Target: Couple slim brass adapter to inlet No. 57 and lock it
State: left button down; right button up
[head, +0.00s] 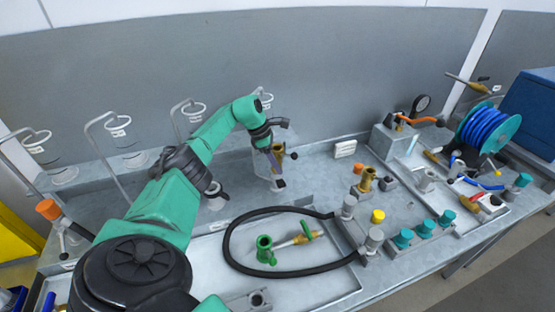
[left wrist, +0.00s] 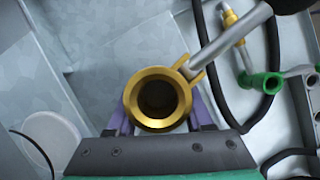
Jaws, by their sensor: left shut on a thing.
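My left gripper (head: 277,158) is shut on a brass adapter (head: 279,150), raised near the back wall. In the left wrist view the adapter (left wrist: 158,98) shows as an open brass ring with a dark bore and a lug at its upper right. The purple fingers (left wrist: 157,118) lie on either side of it. A grey post below the adapter in the head view is partly hidden, and I cannot tell whether they touch. Which inlet is No. 57 cannot be read. My right gripper is not in view.
A black hose (head: 232,245) loops on the tray around a green fitting (head: 265,248). Another brass fitting (head: 367,180) stands to the right, near teal-capped fittings (head: 424,228). Wire ring stands (head: 118,122) line the back left. A blue hose reel (head: 488,130) stands far right.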

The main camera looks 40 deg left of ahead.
aim_at(281, 149)
pick_arm(q)
jog(key=shift+f+b, duration=0.4)
jog(key=shift+b, duration=0.05)
dwell(0.6)
jog(key=shift+s+d+f, duration=0.1)
jog(key=shift+s+f, duration=0.05)
jog(key=shift+f, duration=0.05)
dwell(0.3)
jog(key=shift+c, duration=0.6)
grip_release()
jog(key=shift+r, duration=0.1)
notch_tip(281, 149, up, 9)
jog(key=p, duration=0.6)
jog(key=shift+r, duration=0.2)
notch_tip(281, 149, up, 8)
jog(key=shift+f, duration=0.15)
